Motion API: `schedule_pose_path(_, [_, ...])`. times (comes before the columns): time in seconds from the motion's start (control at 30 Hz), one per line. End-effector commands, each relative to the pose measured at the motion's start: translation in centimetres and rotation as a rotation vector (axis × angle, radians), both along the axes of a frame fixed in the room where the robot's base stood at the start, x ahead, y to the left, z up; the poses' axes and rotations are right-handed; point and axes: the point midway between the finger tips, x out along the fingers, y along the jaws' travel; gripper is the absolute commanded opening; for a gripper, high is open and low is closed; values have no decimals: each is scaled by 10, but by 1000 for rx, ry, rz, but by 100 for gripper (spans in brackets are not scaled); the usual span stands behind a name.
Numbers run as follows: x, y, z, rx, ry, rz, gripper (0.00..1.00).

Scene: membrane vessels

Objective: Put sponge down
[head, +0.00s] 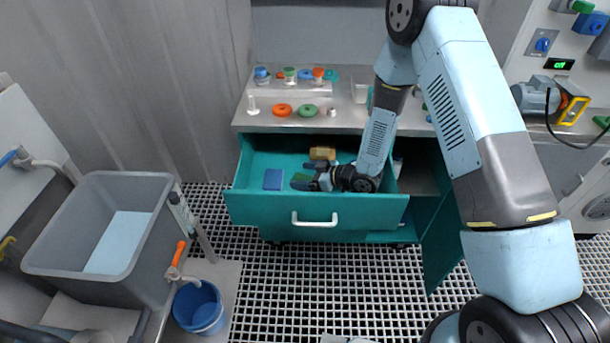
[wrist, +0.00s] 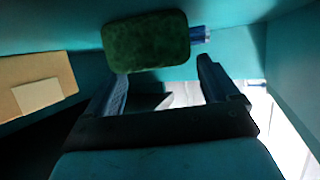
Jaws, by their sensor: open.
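A green sponge (wrist: 146,40) lies in the open teal drawer (head: 256,208). In the wrist view it is just beyond my fingertips, level and flat, and looks clear of the fingers. It also shows small and dark in the head view (head: 299,176), partly covered by my gripper. My gripper (head: 304,177) reaches low into the drawer from the right. In the wrist view my gripper (wrist: 162,78) is open, its two fingers apart with nothing clamped between them. Whether a fingertip touches the sponge's near edge cannot be told.
A blue block (head: 273,179) lies left of my gripper in the drawer, and a tan box (head: 322,153) lies behind it. The counter (head: 350,118) above holds coloured rings and small vessels. A grey sink (head: 165,225) and a blue bucket (head: 200,308) stand at left.

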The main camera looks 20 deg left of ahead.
Motion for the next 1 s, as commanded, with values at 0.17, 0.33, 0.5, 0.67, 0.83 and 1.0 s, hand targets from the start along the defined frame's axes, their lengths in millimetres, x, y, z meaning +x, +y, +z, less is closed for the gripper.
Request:
schedule_pose_path(0.17, [-7, -2, -10, -12, 18, 3, 88])
schedule_pose_path(0.33, [-7, -2, -4, -13, 18, 3, 88])
schedule_pose_path(0.5, [-6, -17, 8, -12, 17, -3, 88])
schedule_pose_path(0.67, [-9, -43, 20, -9, 14, -4, 88])
schedule_pose_path(0.83, [-13, -72, 34, -7, 12, -5, 88])
schedule_pose_path(1.0, [-17, -96, 44, -6, 12, -5, 88])
